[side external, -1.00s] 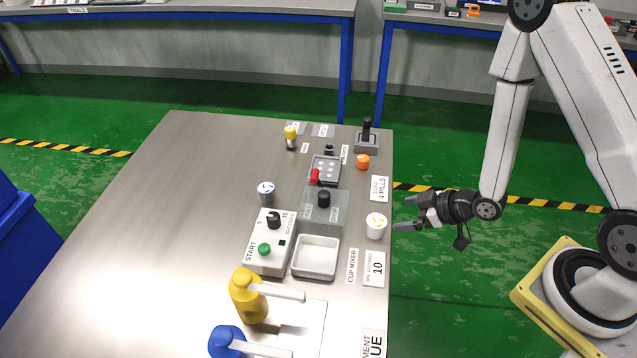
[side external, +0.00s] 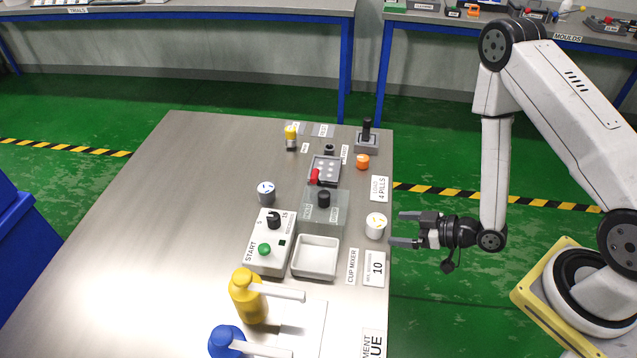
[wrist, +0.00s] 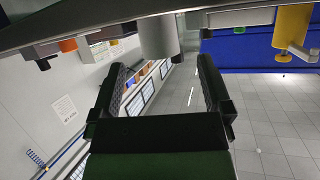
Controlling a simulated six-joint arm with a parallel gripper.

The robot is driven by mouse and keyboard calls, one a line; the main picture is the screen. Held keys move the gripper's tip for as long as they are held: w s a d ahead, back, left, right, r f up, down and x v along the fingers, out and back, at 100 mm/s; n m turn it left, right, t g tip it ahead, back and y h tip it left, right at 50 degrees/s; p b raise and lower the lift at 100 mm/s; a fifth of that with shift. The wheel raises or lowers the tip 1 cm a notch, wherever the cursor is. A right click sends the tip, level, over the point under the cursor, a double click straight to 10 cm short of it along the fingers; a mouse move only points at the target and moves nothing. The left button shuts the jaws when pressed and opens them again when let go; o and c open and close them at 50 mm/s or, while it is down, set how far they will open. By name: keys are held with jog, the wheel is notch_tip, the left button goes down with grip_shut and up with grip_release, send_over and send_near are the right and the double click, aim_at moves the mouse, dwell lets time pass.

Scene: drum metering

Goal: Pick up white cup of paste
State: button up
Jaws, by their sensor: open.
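In the wrist view a pale grey cylinder that looks like the cup (wrist: 158,38) hangs in the upper middle, as the picture is upside down. It lies beyond and between the open fingertips of my gripper (wrist: 160,68).
A grey cup (side external: 266,194) stands further left, behind the START box (side external: 268,245). A white tray (side external: 316,257) sits left of the cup's front side. An orange pot (side external: 362,161) is behind it. Yellow (side external: 247,298) and blue (side external: 226,342) pump bottles stand in front.

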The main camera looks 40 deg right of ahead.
aim_at(377, 225)
jog(key=shift+w+a+f, duration=0.2)
jog(key=shift+w+a, duration=0.1)
jog(key=shift+w, duration=0.2)
jog(key=shift+w+a, duration=0.1)
jog(key=shift+x, duration=2.5)
jog(key=c, duration=1.3)
jog(key=shift+r, duration=0.15)
jog(key=shift+r, duration=4.85)
jog(key=shift+w, duration=0.1)
